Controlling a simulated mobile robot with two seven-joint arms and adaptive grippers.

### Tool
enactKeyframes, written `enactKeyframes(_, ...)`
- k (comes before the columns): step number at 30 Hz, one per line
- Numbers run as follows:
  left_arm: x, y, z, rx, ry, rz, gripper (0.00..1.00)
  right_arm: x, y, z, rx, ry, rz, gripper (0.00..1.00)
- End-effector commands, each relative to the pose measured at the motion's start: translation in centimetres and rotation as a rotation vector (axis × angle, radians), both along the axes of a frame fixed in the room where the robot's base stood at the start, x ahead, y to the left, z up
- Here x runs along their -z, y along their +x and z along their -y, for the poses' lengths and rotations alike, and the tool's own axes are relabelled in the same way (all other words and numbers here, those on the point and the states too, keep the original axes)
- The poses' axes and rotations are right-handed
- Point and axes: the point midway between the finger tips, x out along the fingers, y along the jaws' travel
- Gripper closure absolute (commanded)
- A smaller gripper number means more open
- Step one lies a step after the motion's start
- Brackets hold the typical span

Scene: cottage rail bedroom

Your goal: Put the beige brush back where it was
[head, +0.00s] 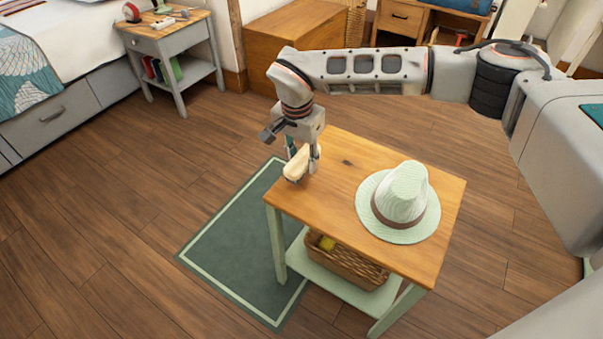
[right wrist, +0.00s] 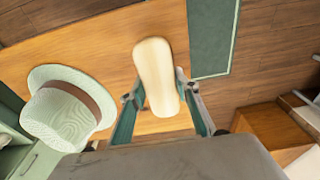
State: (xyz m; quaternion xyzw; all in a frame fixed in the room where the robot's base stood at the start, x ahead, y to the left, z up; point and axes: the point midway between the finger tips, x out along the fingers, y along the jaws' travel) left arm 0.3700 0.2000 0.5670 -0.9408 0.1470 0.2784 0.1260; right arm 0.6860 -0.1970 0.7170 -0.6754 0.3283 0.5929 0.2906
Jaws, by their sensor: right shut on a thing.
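The beige brush (head: 296,165) is a pale, rounded, elongated piece at the left back end of the small wooden-topped table (head: 330,185). My right gripper (head: 303,160) points down there and is shut on it. In the right wrist view, the brush (right wrist: 157,78) lies between the two fingers of my right gripper (right wrist: 160,100), over the tabletop (right wrist: 100,50). I cannot tell whether the brush touches the tabletop. My left gripper is not in view.
A pale green hat (head: 400,200) with a brown band sits on the table's right part. A wicker basket (head: 345,265) stands on the lower shelf. A green rug (head: 235,250) lies beside the table. A nightstand (head: 175,50) and wooden chest (head: 285,40) stand behind. The tabletop's front middle is clear.

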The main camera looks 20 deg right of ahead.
Motion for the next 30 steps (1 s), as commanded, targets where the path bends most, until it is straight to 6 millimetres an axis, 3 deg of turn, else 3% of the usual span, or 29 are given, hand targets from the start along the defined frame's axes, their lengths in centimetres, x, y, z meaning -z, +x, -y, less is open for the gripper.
enactKeyframes(11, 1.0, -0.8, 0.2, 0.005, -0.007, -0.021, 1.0, 5.6, -0.2, 0.0, 0.001, 0.0, -0.008, 0.86)
enactKeyframes(24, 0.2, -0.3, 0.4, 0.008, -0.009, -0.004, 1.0, 5.8, 0.0, 0.0, 0.0, -0.001, 0.001, 0.89)
enactKeyframes(25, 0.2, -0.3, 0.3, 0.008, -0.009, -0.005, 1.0, 5.8, 0.0, 0.0, 0.0, -0.001, 0.001, 0.64)
enactKeyframes(26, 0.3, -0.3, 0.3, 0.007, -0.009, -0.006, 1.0, 5.8, 0.0, 0.0, 0.0, -0.001, 0.001, 0.56)
enactKeyframes(30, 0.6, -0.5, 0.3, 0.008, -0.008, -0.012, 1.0, 5.8, 0.0, 0.0, 0.0, 0.0, 0.0, 0.52)
